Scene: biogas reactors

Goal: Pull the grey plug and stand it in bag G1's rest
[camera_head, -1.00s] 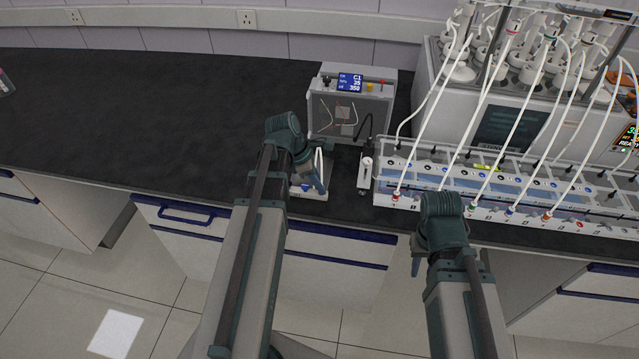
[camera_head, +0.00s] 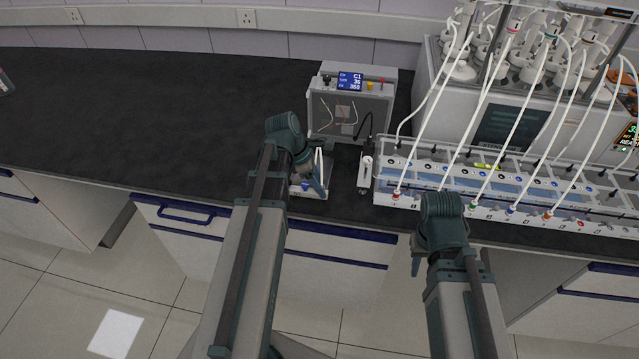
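My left gripper (camera_head: 317,184) points down over a small white stand with a blue part (camera_head: 305,188) at the bench's front edge. The arm hides part of this stand, and I cannot tell whether the gripper holds anything. My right gripper (camera_head: 416,264) hangs in front of the bench edge, mostly hidden by its own wrist. The white rack (camera_head: 455,187) at the right carries a row of ports, several with white tubes and coloured rings. I cannot make out which thing is the grey plug, nor bag G1's rest.
A grey box with a small display (camera_head: 349,83) stands behind my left gripper. A small white upright piece (camera_head: 366,170) with a black cable stands between the grippers. A large reactor unit (camera_head: 505,128) with many tubes fills the back right.

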